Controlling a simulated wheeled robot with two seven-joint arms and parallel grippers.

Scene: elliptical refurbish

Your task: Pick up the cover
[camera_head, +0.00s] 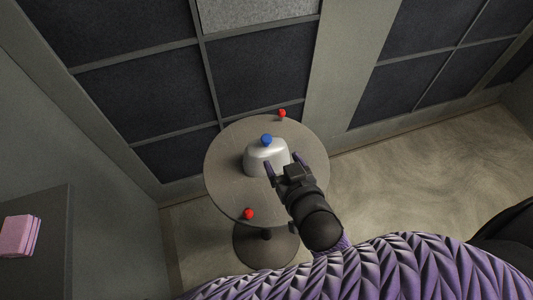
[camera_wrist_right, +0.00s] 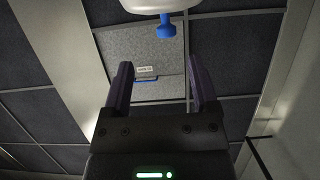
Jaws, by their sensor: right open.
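The cover (camera_head: 258,159) is a pale, shiny dome-like piece with a blue knob (camera_head: 266,139) on top. It stands upright near the middle of a round grey-brown table (camera_head: 226,180). My right gripper (camera_head: 282,163) is open at the cover's near right side, its fingers pointing toward it. Whether a finger touches it I cannot tell. In the right wrist view the cover (camera_wrist_right: 152,5) and its blue knob (camera_wrist_right: 166,28) show at the top edge, beyond the open, empty fingers (camera_wrist_right: 162,78). What is under the cover is hidden. My left gripper is not in view.
A small red object (camera_head: 248,214) lies near the table's near edge and another (camera_head: 282,114) near its far edge. A dark panelled wall (camera_head: 260,75) stands close behind the table. Pink blocks (camera_head: 18,236) sit on a dark surface at the left. Floor is clear at right.

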